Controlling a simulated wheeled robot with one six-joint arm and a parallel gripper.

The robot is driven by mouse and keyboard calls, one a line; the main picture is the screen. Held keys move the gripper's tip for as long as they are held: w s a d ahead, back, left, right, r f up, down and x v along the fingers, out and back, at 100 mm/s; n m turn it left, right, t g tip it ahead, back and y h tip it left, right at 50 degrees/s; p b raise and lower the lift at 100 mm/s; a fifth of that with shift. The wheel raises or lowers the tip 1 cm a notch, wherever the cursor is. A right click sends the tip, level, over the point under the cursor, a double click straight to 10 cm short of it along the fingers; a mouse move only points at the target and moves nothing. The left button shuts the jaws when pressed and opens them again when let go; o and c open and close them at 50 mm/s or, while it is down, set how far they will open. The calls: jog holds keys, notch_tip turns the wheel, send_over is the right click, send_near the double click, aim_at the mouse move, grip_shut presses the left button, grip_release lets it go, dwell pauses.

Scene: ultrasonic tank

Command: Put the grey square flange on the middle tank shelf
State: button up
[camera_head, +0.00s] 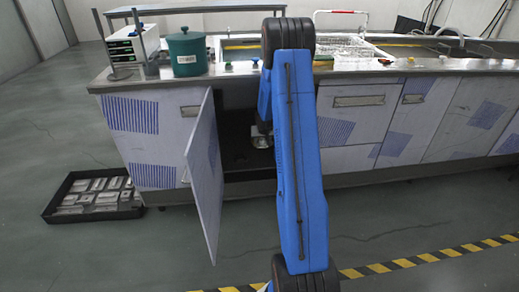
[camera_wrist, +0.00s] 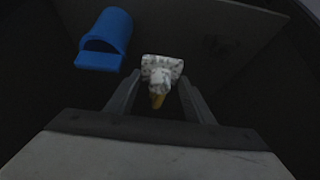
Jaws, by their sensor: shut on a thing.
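My gripper (camera_wrist: 160,88) is deep in a dark space in the wrist view, with a finger on each side of a pale grey, speckled piece (camera_wrist: 161,68). The piece has a wide, squarish far end and a narrower near part, with a yellow bit below it. It may be the grey square flange, but the dim picture does not settle this. In the head view my blue arm reaches toward the open cabinet (camera_head: 236,128) under the counter. My gripper is mostly hidden there behind the arm. I cannot make out the middle tank shelf.
A blue rounded container (camera_wrist: 108,38) lies left of the fingers in the wrist view. The cabinet door (camera_head: 204,170) stands open toward me. A black tray (camera_head: 95,212) of metal parts lies on the floor at left. A green pot (camera_head: 187,52) and wire basket (camera_head: 345,47) are on the counter.

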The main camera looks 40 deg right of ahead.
jog(key=shift+f, duration=4.95)
jog(key=shift+f, duration=0.1)
jog(key=o, duration=1.1)
jog(key=shift+o, duration=0.2)
